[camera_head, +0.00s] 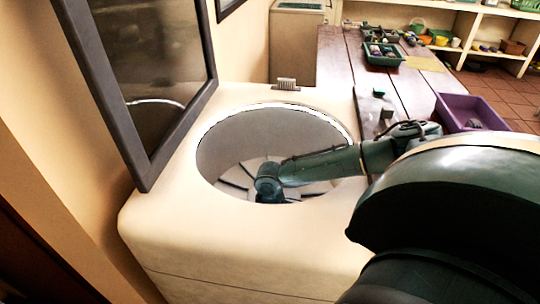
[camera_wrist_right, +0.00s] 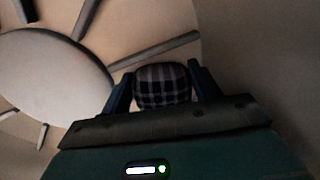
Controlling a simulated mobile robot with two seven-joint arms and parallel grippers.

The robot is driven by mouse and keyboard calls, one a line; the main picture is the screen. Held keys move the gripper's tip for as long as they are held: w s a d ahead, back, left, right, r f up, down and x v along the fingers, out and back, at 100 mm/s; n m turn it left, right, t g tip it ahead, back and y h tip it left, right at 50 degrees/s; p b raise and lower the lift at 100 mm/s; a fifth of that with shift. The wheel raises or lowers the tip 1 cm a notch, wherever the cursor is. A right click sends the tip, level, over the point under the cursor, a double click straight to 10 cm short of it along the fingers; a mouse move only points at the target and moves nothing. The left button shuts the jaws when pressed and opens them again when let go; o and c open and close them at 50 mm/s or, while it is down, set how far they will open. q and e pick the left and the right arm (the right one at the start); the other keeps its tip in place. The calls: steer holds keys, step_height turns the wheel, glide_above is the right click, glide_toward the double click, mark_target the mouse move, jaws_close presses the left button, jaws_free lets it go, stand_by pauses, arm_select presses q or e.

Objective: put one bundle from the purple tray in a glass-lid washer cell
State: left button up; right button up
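The washer (camera_head: 235,235) has its framed glass lid (camera_head: 140,60) raised at the left. Its round drum (camera_head: 225,150) is open, with dark ribs parting the floor into cells around a pale centre disc (camera_wrist_right: 50,75). My right arm reaches down into the drum. In the right wrist view, my right gripper (camera_wrist_right: 162,68) is shut on a dark plaid bundle (camera_wrist_right: 162,90), above or at the drum floor; which cell lies beneath it I cannot tell. The purple tray (camera_head: 455,105) is on the table at the right, with a grey bundle (camera_head: 474,124) in it. My left gripper is out of view.
The wooden table (camera_head: 345,75) behind the washer holds a green tray (camera_head: 382,58) of small items. A small brush-like object (camera_head: 287,84) is at the washer's back edge. Shelves (camera_head: 490,30) stand farther back.

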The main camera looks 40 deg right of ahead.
steer(key=shift+o, duration=1)
step_height(320, 180, up, 12)
steer(key=shift+w+d+r, duration=0.15)
steer(key=shift+w+d, duration=0.2)
